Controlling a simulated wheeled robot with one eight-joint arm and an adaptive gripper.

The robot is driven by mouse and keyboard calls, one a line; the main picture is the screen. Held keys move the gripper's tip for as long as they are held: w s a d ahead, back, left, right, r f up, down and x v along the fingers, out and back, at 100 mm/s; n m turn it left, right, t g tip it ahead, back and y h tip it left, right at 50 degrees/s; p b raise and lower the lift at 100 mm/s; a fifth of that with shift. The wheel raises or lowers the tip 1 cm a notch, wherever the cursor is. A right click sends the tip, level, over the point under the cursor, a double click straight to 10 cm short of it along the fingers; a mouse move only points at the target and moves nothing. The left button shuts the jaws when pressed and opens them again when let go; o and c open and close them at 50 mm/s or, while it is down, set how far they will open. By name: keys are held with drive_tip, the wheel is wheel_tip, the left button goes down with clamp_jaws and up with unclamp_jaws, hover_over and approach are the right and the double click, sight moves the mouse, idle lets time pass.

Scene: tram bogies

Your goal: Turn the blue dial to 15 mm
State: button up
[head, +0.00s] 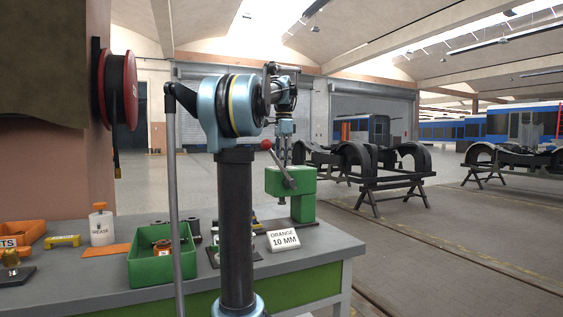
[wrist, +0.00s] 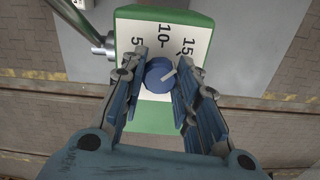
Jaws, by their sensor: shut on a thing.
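The blue dial (wrist: 157,79) sits on a white scale plate (wrist: 151,33) marked 5, 10 and 15, on top of a green machine. My gripper (wrist: 161,63) is shut on the dial, one finger at each side. In the head view the green machine (head: 302,184) stands on the bench, with my gripper (head: 285,145) above it. The dial is not visible there.
A lever with a red knob (head: 266,144) sticks out left of the machine. A card reading "ORANGE 10 MM" (head: 283,240) stands in front. A green bin (head: 147,268), a grease pot (head: 102,225) and an orange bin (head: 27,231) are on the grey bench (head: 95,284).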

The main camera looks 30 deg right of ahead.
drive_tip(key=shift+w+a, duration=0.1)
drive_tip(key=shift+w, duration=0.05)
drive_tip(key=o, duration=1.1)
drive_tip(key=shift+c, duration=0.2)
drive_tip(key=shift+r, duration=0.2)
wheel_tip(320, 180, up, 12)
drive_tip(key=shift+f, duration=0.25)
